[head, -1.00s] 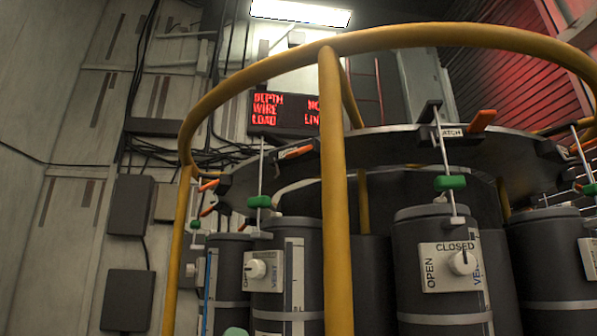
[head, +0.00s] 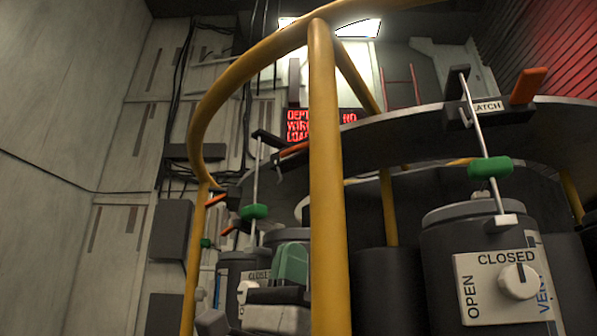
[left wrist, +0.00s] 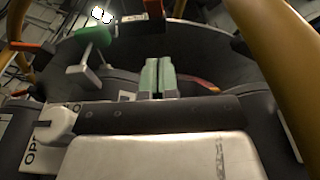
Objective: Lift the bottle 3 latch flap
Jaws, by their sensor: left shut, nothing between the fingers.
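Grey bottles stand in a ring under a dark round plate. The near right bottle (head: 480,240) has a white OPEN/CLOSED knob panel (head: 505,287), and a LATCH label with an orange flap (head: 527,86) sits above it. A second orange flap (head: 293,149) sits further left on the plate rim. No bottle number is readable, so I cannot tell which is bottle 3. My left gripper (head: 291,262) is low, left of the yellow post, with its green fingers together and empty. In the left wrist view the closed fingers (left wrist: 158,78) point toward the dark plate. My right gripper is not visible.
A yellow post (head: 327,180) and the curved yellow rail (head: 225,90) stand close in front of the bottles. A rod with a green grip (head: 254,212) hangs near my left gripper; another green grip (head: 490,168) is at the right. A red-lettered display (head: 300,125) is behind.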

